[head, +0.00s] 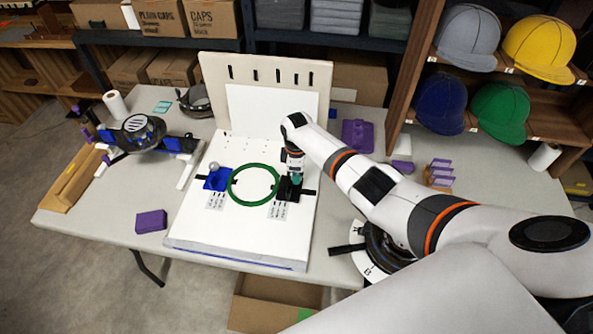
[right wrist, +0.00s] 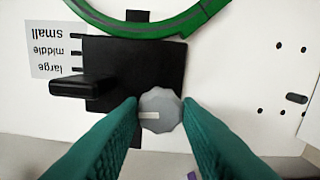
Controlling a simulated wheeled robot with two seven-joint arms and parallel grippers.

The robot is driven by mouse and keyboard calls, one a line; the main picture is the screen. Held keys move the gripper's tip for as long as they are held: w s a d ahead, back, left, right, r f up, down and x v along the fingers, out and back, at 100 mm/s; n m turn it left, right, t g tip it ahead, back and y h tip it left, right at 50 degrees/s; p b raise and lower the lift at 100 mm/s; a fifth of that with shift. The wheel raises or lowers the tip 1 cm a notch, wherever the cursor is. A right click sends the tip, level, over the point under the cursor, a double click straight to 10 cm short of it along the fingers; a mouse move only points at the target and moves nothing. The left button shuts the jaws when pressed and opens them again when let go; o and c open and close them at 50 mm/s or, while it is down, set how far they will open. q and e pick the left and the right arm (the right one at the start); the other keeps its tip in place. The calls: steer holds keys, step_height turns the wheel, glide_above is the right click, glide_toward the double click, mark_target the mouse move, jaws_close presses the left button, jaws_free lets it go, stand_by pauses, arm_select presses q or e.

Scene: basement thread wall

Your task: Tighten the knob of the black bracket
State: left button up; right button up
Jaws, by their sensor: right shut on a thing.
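The black bracket (head: 285,193) is on the white board, at the right side of a green ring (head: 232,192). In the right wrist view the black bracket (right wrist: 130,62) has a bar-like lever on the left and a grey faceted knob (right wrist: 160,110) at its lower right edge. A pale mark on the knob points left. My right gripper (head: 296,180) reaches down over the bracket. In the wrist view its green fingers (right wrist: 161,115) are shut on the knob, one on each side. My left gripper does not show.
A blue bracket (head: 216,182) with a pale knob is at the ring's left side. Slotted upright panel (head: 265,75) stands behind the board. A purple block (head: 151,221) lies left on the table. A label reading small, middle, large (right wrist: 57,50) is beside the black bracket.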

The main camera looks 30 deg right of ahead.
steer(key=shift+m, duration=0.3)
stand_by(0.4)
steer(key=o, duration=1)
step_height(320, 180, up, 12)
steer(key=shift+r+p, duration=0.1)
steer(key=shift+p, duration=0.2)
